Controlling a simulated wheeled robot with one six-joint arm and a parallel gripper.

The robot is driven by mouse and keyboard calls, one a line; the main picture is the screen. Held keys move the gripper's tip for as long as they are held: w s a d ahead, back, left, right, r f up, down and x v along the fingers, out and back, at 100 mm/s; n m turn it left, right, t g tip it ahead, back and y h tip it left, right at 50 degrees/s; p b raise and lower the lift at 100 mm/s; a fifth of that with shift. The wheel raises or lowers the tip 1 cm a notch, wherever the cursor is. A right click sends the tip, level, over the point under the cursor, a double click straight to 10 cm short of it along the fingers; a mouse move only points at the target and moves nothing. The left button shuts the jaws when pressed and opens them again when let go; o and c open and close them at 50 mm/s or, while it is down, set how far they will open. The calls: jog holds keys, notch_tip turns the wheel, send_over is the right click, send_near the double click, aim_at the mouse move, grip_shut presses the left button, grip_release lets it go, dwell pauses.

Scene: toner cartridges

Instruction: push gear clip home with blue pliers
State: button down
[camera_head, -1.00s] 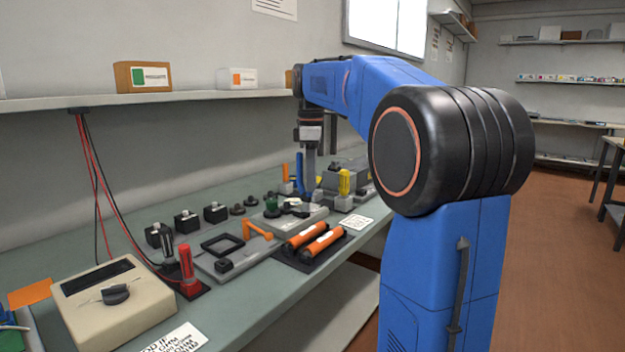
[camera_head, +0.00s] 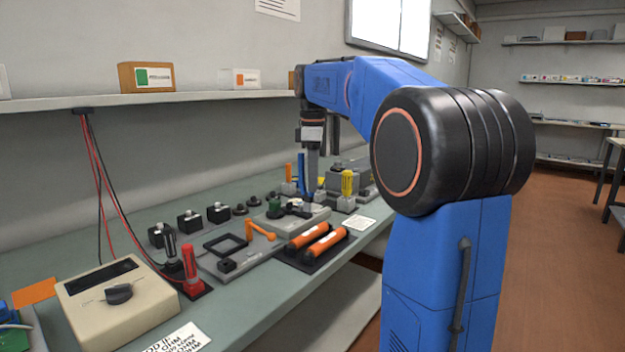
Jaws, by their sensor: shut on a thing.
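My gripper (camera_head: 312,176) points down over the far part of the bench. It is shut on what looks like the blue pliers (camera_head: 302,174), whose upright blue handle shows at its left side. The pliers' tips are too small to make out. Below and to the left, a light grey block (camera_head: 312,219) carries a small green part (camera_head: 275,207) and dark parts. The gear clip cannot be told apart from these at this size.
An orange-handled tool (camera_head: 288,171) and a yellow-handled tool (camera_head: 347,182) stand upright close to my gripper. Orange rollers (camera_head: 325,243) lie on a dark tray in front. A beige meter (camera_head: 120,305) is at the near left. A shelf (camera_head: 200,98) runs along the wall behind.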

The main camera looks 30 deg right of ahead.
jog(key=shift+r, duration=0.1)
jog(key=shift+r, duration=3.95)
